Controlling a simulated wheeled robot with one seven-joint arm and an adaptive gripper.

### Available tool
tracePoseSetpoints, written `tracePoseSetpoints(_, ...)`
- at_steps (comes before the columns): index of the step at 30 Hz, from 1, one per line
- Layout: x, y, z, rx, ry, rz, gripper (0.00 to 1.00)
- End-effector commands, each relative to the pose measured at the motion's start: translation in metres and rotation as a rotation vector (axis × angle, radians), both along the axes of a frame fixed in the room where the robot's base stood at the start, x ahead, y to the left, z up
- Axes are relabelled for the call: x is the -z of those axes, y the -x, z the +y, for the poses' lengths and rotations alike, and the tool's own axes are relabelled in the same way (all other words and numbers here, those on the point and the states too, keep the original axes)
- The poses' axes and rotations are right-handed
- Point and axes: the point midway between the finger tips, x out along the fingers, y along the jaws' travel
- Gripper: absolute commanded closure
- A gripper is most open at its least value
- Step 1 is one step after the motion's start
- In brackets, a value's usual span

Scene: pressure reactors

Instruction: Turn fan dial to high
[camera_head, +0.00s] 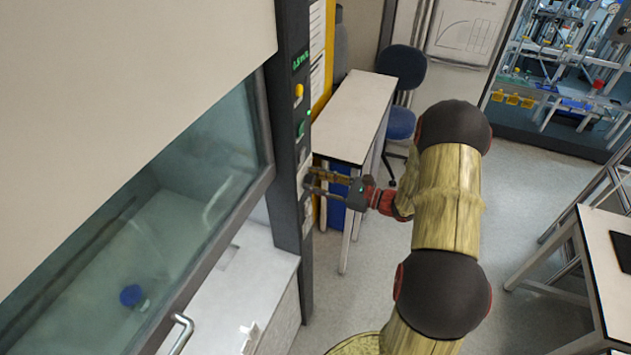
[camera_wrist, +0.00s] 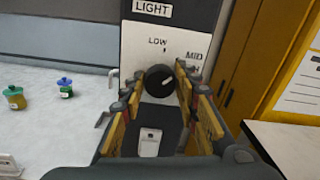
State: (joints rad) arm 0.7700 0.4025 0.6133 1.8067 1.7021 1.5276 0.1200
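The fan dial (camera_wrist: 158,80) is a round black knob on a white plate with LOW and MID labels above it. A small gap seems to show beside the knob. In the head view my gripper (camera_head: 312,181) reaches the dark control post (camera_head: 290,130), and the dial there is too small to make out.
The fume hood glass (camera_head: 190,180) stands left of the post. Two small lidded jars (camera_wrist: 15,97) (camera_wrist: 66,88) sit on the hood's white surface. A white switch (camera_wrist: 150,140) is below the dial. A white table (camera_head: 350,120) stands just behind the gripper.

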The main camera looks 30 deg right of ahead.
Motion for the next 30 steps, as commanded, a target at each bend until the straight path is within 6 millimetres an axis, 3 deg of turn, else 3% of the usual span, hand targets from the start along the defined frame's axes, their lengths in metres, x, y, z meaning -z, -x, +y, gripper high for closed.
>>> tracePoseSetpoints(12,-0.0001,0.0000,-0.0002,0.000,0.000,0.000,0.94)
tracePoseSetpoints(20,-0.0009,-0.0001,-0.0003,0.000,-0.028,0.022,0.94)
tracePoseSetpoints(30,-0.0024,-0.0005,-0.0008,0.001,-0.197,0.154,0.94)
